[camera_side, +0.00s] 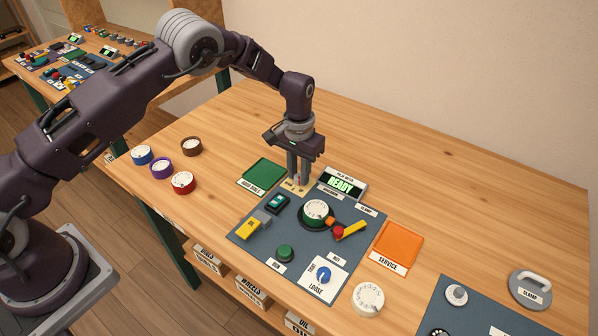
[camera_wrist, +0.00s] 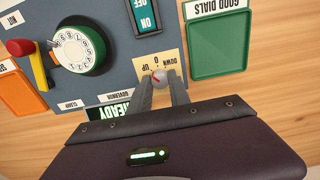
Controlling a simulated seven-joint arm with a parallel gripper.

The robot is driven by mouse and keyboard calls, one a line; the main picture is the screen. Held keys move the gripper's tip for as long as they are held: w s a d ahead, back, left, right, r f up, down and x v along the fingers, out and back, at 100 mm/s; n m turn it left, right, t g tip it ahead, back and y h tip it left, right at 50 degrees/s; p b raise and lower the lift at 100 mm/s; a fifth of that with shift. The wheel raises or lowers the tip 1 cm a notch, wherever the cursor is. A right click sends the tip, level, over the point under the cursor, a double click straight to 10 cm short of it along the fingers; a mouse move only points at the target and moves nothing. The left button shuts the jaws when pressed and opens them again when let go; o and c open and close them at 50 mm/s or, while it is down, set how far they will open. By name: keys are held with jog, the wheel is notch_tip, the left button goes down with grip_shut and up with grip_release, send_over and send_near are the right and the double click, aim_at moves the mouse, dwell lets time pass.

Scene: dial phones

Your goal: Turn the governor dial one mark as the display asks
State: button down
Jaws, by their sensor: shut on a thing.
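My gripper (camera_side: 299,180) points down at the far edge of the blue-grey panel (camera_side: 252,238). Its fingers are shut on a small grey knob with a red pointer (camera_wrist: 160,77), on a yellow plate marked DOWN, 0 and UP (camera_wrist: 169,62). The pointer slants; its exact mark is too small to tell. The governor dial (camera_side: 317,209), green with a white numbered face, sits on a dark round base; it also shows in the wrist view (camera_wrist: 80,50). The display (camera_side: 341,184) reads READY in green; its upper line is too small to read. My fingers partly hide the knob.
A yellow lever with a red knob (camera_side: 350,231) stands right of the dial. A green tray (camera_side: 264,172) and an orange SERVICE tray (camera_side: 399,249) flank the panel. The ON switch (camera_side: 277,203) is near my gripper.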

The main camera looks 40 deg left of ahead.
aim_at(299, 176)
jog(key=shift+n, duration=0.7)
jog(key=shift+r, duration=0.1)
jog(key=c, duration=1.2)
grip_release()
notch_tip(299, 176, up, 7)
